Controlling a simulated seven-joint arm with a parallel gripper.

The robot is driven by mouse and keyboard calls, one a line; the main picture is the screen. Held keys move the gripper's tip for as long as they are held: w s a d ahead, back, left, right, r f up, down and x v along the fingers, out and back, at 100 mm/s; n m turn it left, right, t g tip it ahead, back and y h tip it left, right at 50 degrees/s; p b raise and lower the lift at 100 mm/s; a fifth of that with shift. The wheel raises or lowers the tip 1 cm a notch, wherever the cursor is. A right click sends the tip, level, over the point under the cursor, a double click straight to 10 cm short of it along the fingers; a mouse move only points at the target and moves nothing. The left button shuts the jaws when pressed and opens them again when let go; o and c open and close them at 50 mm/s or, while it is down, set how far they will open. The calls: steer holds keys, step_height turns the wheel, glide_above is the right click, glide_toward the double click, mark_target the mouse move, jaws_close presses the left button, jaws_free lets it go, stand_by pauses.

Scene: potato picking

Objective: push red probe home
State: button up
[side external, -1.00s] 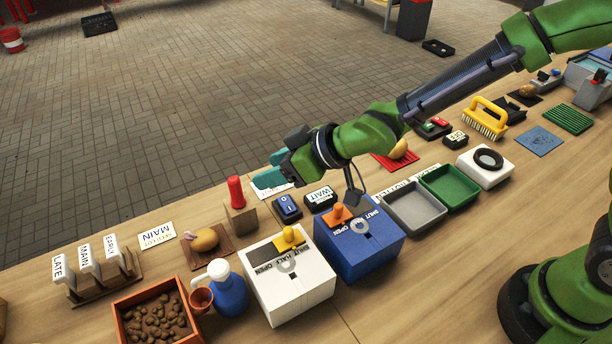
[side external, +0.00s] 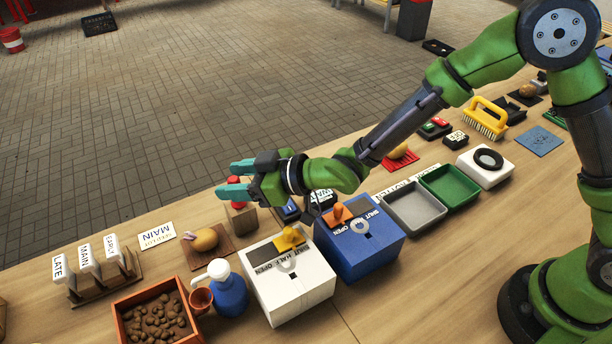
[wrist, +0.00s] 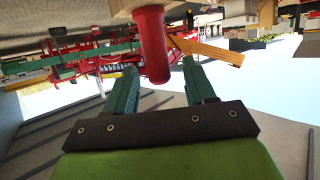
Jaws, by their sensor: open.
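The red probe (side external: 238,205) stands upright in a small wooden block (side external: 241,220) behind the white box. My gripper (side external: 228,179) is level at the probe's height, with its teal fingers spread and the red showing between and just below them. In the wrist view, which looks upside down, the red probe (wrist: 152,45) hangs from the wooden block (wrist: 135,8) at the top. Its rounded end lies between the two open fingers (wrist: 158,65), with gaps on both sides. Part of the probe is hidden by a finger in the side view.
A white box (side external: 290,285) with a yellow lever and a blue box (side external: 360,250) with an orange lever stand in front. A potato on a brown board (side external: 205,240) lies left of the block. A blue switch (side external: 289,210) is partly hidden beneath my wrist.

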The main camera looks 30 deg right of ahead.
steer(key=shift+w+a+f, duration=0.2)
steer(key=shift+w+a, duration=0.1)
jaws_close()
steer(key=shift+r, duration=0.1)
